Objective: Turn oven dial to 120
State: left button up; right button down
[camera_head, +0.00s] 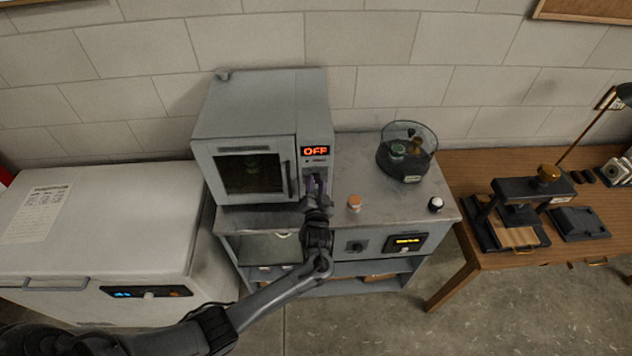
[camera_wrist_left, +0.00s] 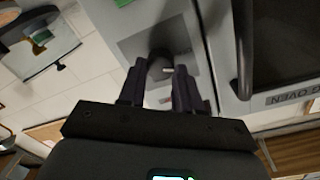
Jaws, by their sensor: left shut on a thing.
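The grey oven (camera_head: 245,115) stands on a metal-topped cabinet, and its red display (camera_head: 315,151) reads OFF. My left gripper (camera_head: 316,188) is at the oven's control panel, below the display, and covers the dial there in the head view. In the left wrist view, the dark round oven dial (camera_wrist_left: 160,65) sits between the fingertips of my left gripper (camera_wrist_left: 163,78), which is shut on it. A small pale mark shows on the dial's side. The dial's scale cannot be read. My right gripper is in neither view.
The oven door handle (camera_wrist_left: 243,45) runs close beside the panel. A white chest (camera_head: 100,230) stands left, a wooden table (camera_head: 475,190) right.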

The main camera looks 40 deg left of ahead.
pick_arm(q)
jog(key=m+p, duration=0.1)
jog(key=m, duration=0.1)
jog(key=m+p, duration=0.1)
jog(key=m, duration=0.1)
jog(key=shift+r+m+p, duration=0.2)
jog(key=shift+m+p, duration=0.1)
jog(key=shift+p, duration=0.1)
jog(key=m+p, duration=0.2)
jog(key=m, duration=0.2)
jog(key=shift+d+f+g, duration=0.1)
jog(key=shift+g, duration=0.2)
jog(key=m+p, duration=0.1)
jog(key=m, duration=0.4)
jog(key=shift+w+f+p, duration=0.1)
jog(key=shift+p, duration=0.2)
jog(key=shift+f+m+y+p, duration=0.1)
jog(key=shift+m+y+p, duration=0.2)
jog(key=shift+m, duration=2.1)
jog(key=o, duration=1)
jog(key=shift+o, duration=0.2)
